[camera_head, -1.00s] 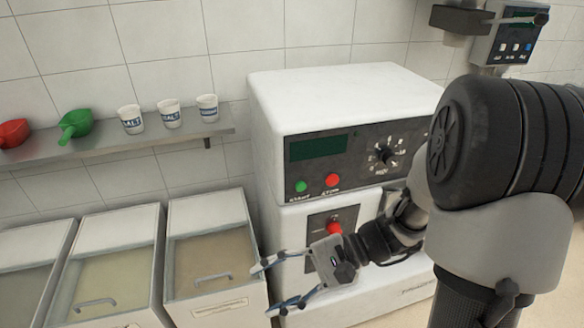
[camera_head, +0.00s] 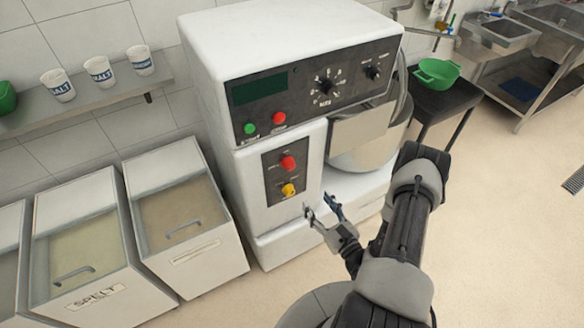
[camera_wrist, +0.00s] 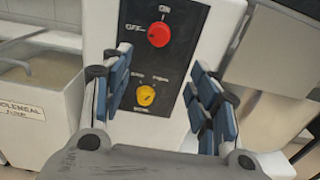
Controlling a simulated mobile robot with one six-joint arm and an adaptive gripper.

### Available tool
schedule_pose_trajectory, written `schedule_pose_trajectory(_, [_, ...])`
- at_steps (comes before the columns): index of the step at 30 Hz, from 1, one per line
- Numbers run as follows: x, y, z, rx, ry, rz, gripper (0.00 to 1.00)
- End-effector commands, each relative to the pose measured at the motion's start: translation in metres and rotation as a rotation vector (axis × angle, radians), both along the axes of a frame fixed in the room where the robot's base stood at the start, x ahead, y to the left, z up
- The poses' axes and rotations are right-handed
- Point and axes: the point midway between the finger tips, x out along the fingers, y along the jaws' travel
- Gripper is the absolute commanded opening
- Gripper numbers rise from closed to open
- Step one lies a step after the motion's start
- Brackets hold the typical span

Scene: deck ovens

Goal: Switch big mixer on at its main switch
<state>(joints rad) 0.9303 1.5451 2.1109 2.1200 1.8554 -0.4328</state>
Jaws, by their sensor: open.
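The big mixer (camera_head: 215,60) is a large white machine with a steel bowl (camera_head: 370,145) on its right. Its lower front has a dark plate with a red rotary main switch (camera_head: 287,163) above a yellow rotary knob (camera_head: 289,189). In the wrist view the red switch (camera_wrist: 159,34) has ON above it and OFF to its left; I cannot tell its setting for certain. The yellow knob (camera_wrist: 146,95) shows between my fingers. My gripper (camera_head: 319,204) is open and empty in front of the mixer, lower than the red switch and apart from it.
The upper panel has a green button (camera_head: 250,129), a red button (camera_head: 279,117) and dials (camera_head: 325,87). Lidded flour bins (camera_head: 180,185) stand close on the left, below a shelf with cups (camera_head: 100,72). A green bowl (camera_head: 437,72) sits on a dark table behind right. Floor is open at right.

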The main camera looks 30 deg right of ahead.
Motion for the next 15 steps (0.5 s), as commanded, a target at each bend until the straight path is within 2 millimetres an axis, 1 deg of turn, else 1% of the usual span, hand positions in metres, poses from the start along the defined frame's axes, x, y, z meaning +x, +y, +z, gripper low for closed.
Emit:
schedule_pose_trajectory(5, [0.029, 0.004, 0.001, -0.004, -0.005, 0.01, 0.55])
schedule_pose_trajectory(15, [0.104, 0.006, 0.0, -0.005, -0.006, 0.01, 0.55])
